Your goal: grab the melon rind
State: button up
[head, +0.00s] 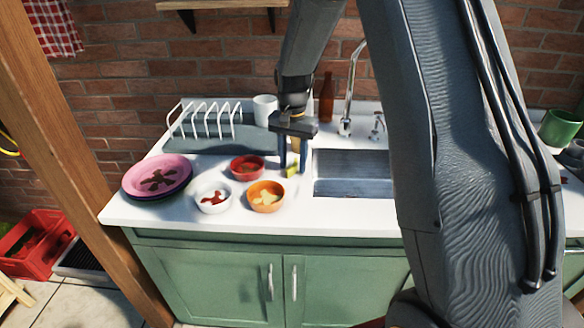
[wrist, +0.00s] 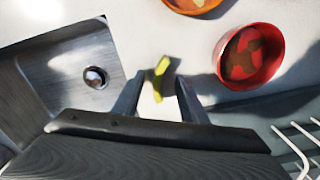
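The melon rind (head: 291,172) is a small yellow-green piece on the white counter, between the red bowl and the sink. In the wrist view the melon rind (wrist: 160,72) shows as a thin yellow strip just beyond and between my fingertips. My gripper (head: 292,172) points down over it with the two fingers apart, one on each side. In the wrist view my gripper (wrist: 158,78) is open, with white counter showing between the fingers and the rind. I cannot tell how high the fingertips are above the counter.
A red bowl (head: 247,168), an orange bowl (head: 280,208) and a white bowl (head: 213,208) stand close on the left. The sink (head: 350,187) lies just right. Pink plates (head: 133,182), a dish rack (head: 222,108), a white mug (head: 264,99) and a brown bottle (head: 326,108) stand farther off.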

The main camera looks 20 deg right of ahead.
grip_shut()
jog(key=shift+r, duration=0.15)
